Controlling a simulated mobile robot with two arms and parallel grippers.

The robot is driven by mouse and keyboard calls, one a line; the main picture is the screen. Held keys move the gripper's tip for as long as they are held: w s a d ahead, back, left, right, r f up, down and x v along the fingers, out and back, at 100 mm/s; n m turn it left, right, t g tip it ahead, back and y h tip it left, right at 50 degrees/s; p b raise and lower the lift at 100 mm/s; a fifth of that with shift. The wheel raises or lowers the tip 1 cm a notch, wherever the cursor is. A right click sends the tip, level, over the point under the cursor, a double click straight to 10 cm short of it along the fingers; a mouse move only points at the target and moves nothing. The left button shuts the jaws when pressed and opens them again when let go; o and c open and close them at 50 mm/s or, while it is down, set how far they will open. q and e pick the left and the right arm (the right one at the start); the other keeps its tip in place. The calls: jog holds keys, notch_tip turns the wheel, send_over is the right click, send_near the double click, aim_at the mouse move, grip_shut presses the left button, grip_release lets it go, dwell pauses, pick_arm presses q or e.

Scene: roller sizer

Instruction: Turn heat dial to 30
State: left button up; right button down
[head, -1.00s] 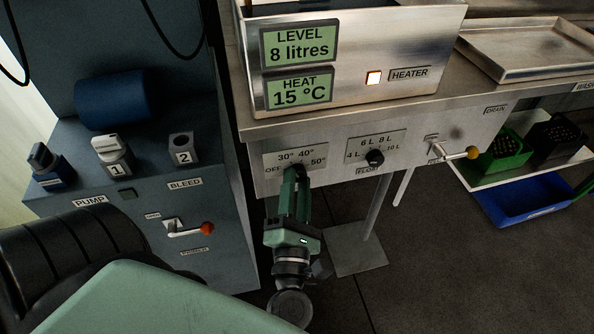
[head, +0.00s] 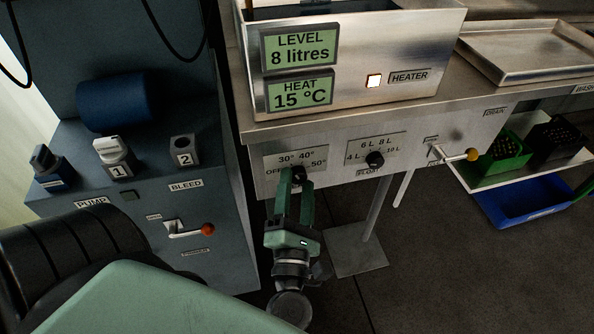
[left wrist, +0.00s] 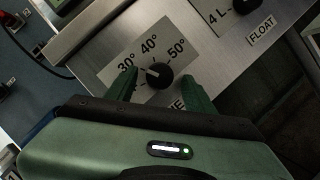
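The black heat dial (head: 298,175) is on the front panel of the steel bench, on a plate marked OFF, 30°, 40° and 50°. In the left wrist view the dial (left wrist: 159,75) shows a pale pointer line directed up-left, toward the 30° mark. My left gripper (head: 294,187) is open, with its green fingers on either side of the dial. The left wrist view shows gaps between the dial and both fingers of the gripper (left wrist: 159,88). The heat display (head: 300,94) reads 15 °C. My right gripper is not in view.
The float dial (head: 375,159) is just right of the heat plate, and a yellow-tipped drain lever (head: 472,154) is farther right. The blue-grey pump cabinet (head: 228,235) with a red-tipped lever (head: 207,230) stands left. The heater light (head: 374,81) glows.

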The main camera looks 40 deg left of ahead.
pick_arm(q)
jog(key=shift+s+d+f, duration=0.2)
jog(key=shift+s+d, duration=0.1)
jog(key=shift+s, duration=0.1)
jog(key=v, duration=0.6)
jog(key=shift+s+d+b, duration=0.15)
jog(key=shift+s+b, duration=0.25)
jog(key=shift+b, duration=0.05)
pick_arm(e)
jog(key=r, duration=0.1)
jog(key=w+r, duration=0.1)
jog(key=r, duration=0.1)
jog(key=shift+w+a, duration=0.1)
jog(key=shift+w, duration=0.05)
